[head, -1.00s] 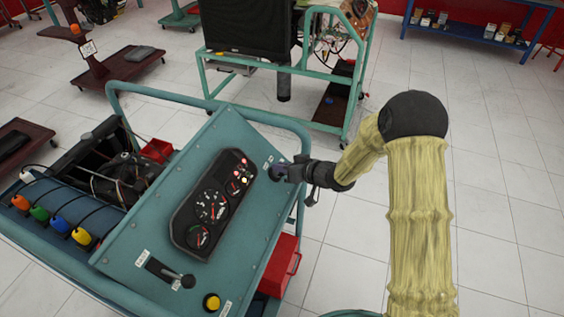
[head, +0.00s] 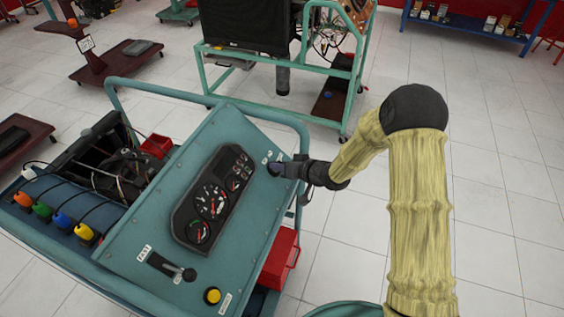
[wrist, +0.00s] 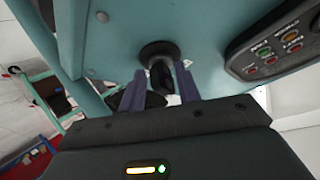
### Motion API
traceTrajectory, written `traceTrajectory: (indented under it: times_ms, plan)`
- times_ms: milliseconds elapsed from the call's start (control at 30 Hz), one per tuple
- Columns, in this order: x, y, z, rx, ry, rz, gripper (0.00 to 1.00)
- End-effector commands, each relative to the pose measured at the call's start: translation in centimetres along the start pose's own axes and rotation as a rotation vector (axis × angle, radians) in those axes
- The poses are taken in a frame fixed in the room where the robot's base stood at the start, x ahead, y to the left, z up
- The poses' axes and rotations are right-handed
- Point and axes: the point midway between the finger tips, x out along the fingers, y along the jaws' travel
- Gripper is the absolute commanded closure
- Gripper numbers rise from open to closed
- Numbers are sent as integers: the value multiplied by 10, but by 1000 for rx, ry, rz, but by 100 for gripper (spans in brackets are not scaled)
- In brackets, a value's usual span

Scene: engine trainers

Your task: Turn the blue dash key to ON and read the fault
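The dash key (wrist: 160,74) looks black in its round lock on the teal dash panel (wrist: 205,25). My gripper (wrist: 160,68) has its two purple fingers on either side of the key, with a small gap showing at each side, so it looks open around it. In the head view my gripper (head: 275,169) is at the panel's upper right and hides the key. The black gauge cluster (head: 213,197) is left of it, and its warning lamps (head: 240,172) look dark. In the wrist view the lamps (wrist: 280,48) show dull red, orange and green. I cannot read the key's position.
A black lever (head: 188,274) and a yellow button (head: 212,296) sit on the panel's lower part. A teal tube rail (head: 210,100) runs behind the panel. A red box (head: 280,260) is under its right side. Floor at the right is clear.

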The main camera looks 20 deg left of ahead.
Motion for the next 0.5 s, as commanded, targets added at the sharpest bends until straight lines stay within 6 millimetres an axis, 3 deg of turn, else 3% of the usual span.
traceTrajectory:
  times_ms: [267,500]
  plan:
    - [-1,-2,-5,-3,11,-3,67]
    - [-26,-1,-6,-3,14,-1,67]
